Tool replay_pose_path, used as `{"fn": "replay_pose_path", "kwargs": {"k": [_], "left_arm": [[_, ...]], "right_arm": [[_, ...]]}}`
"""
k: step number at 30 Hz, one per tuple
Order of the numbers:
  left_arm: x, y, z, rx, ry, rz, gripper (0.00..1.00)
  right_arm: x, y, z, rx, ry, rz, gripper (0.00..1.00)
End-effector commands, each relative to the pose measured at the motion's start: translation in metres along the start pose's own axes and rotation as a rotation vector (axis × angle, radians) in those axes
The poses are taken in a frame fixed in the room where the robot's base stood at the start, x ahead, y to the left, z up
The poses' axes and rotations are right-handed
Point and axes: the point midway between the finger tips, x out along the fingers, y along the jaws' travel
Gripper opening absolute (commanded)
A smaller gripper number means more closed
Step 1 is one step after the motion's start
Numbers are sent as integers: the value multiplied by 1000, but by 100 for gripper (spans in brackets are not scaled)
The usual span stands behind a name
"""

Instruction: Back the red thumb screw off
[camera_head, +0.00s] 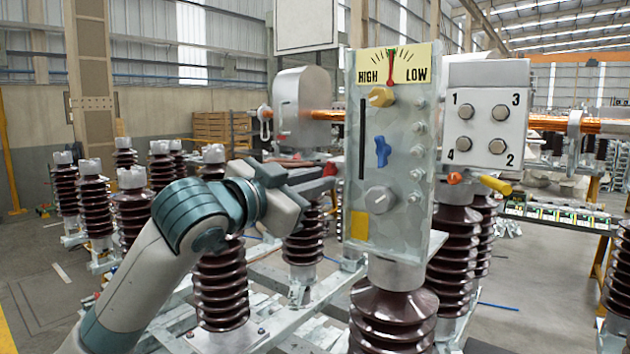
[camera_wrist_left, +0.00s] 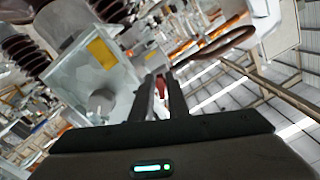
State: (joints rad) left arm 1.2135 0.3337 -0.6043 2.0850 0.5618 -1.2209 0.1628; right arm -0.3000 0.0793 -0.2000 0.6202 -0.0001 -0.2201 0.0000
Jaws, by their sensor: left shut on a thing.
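The red thumb screw (camera_head: 330,168) shows as a small red piece at the left edge of the gauge panel (camera_head: 360,225), partly hidden. In the left wrist view the red piece (camera_wrist_left: 161,87) lies between my fingertips. My left gripper (camera_head: 328,183) reaches in from the left, its fingers pointing at the panel's side edge. It is shut on the red thumb screw, close beside the panel in the left wrist view (camera_wrist_left: 160,82). How far the screw sits in its seat cannot be told. My right gripper is not in view.
The panel's face carries a yellow knob (camera_head: 381,96), a blue thumb screw (camera_head: 382,152) and a grey knob (camera_head: 380,199). A white box (camera_head: 487,75) with numbered knobs stands to the right. Brown ribbed insulators (camera_head: 220,285) stand around and below. A dark red loop (camera_wrist_left: 215,45) hangs nearby.

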Motion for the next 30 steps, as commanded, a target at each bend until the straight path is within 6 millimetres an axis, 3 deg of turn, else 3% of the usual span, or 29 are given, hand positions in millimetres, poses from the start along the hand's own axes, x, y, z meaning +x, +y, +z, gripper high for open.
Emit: {"fn": "replay_pose_path", "kwargs": {"k": [7,8,10,23,30], "left_arm": [[0,0,1,1,-2,1,0],[0,0,1,1,-2,1,19],[0,0,1,1,-2,1,33],[-4,0,1,3,0,-1,33],[-27,1,2,5,2,-1,33]], "right_arm": [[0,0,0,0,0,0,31],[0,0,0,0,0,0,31],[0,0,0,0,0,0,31],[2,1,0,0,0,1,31],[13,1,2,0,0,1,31]]}}
